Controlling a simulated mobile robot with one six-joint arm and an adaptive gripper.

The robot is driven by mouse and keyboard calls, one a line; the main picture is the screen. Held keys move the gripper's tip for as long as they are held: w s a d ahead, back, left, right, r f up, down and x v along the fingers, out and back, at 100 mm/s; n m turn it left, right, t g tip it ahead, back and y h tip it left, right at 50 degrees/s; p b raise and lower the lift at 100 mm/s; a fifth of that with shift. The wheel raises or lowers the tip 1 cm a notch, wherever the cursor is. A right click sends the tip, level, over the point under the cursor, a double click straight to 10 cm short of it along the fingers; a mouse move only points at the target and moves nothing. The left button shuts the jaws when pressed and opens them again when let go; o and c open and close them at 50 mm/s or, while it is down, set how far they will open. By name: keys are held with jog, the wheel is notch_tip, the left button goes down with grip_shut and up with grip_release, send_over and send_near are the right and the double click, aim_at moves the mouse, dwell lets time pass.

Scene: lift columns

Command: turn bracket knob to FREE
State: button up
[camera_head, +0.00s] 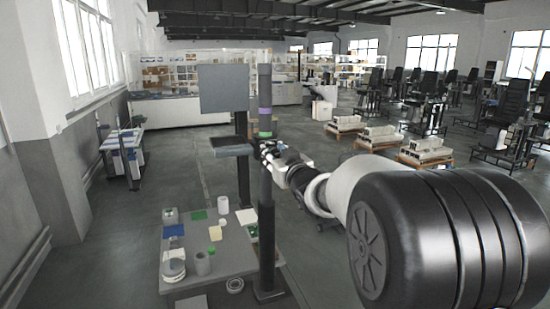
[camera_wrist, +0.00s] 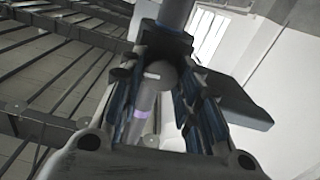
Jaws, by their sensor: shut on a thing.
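A dark upright column (camera_head: 266,205) with a purple and a green band stands at the centre of the head view. My gripper (camera_head: 274,153) is at the column just below the bands, coming from the right. In the wrist view my gripper (camera_wrist: 157,72) has a finger on each side of a rounded grey bracket knob (camera_wrist: 161,76) and is shut on it. The column's purple band (camera_wrist: 143,114) shows between the fingers. The knob is too small and covered in the head view, and no FREE marking can be read.
A grey panel (camera_head: 223,88) and a small dark shelf (camera_head: 233,147) are on a second post left of the column. A low grey table (camera_head: 232,252) with several small items stands at the column's foot. Open floor (camera_head: 110,235) lies to the left.

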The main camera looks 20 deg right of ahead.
jog(key=n+b, duration=0.3)
jog(key=n, duration=0.1)
jog(key=shift+a+f+b, duration=0.1)
jog(key=shift+f+b, duration=0.05)
jog(key=shift+b, duration=0.25)
jog(key=n+b, duration=0.3)
jog(key=n, duration=0.1)
jog(key=shift+n, duration=0.3)
jog(key=n+b, duration=0.3)
jog(key=n, duration=0.1)
jog(key=shift+a+n, duration=0.1)
jog(key=shift+n, duration=0.2)
jog(key=shift+n+b, duration=0.75)
jog(key=shift+n, duration=1.05)
jog(key=o, duration=1.1)
jog(key=shift+c, duration=0.2)
